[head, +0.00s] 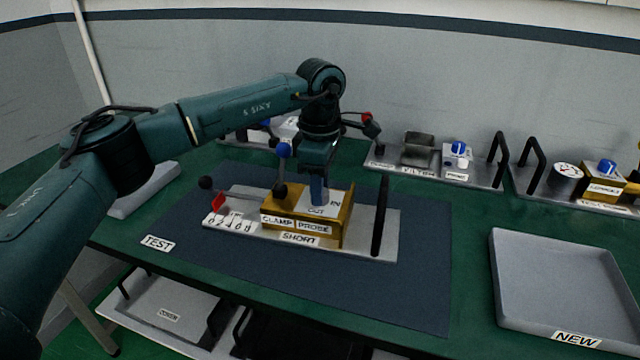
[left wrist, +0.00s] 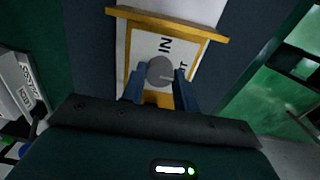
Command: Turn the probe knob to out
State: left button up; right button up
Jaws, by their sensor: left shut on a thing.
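The probe knob (left wrist: 160,71) is a grey round knob on the white panel with IN and OUT labels. A thin pale line on it points right, toward the partly hidden OUT label in the left wrist view. My left gripper (left wrist: 160,80) is shut on the knob, with one blue finger on each side. In the head view my left gripper (head: 318,190) points down onto the yellow-framed SHORT fixture (head: 346,224) and hides the knob. The PROBE label (head: 313,228) is on its front, beside CLAMP. My right gripper is in neither view.
The fixture's plate stands on a dark mat (head: 420,290). A grey NEW tray (head: 560,275) is at right. Other modules line the back.

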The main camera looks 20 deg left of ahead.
pick_arm(q)
jog(key=o, duration=1)
jog(key=shift+r, duration=0.1)
notch_tip(320, 180, up, 13)
jog(key=shift+r, duration=0.1)
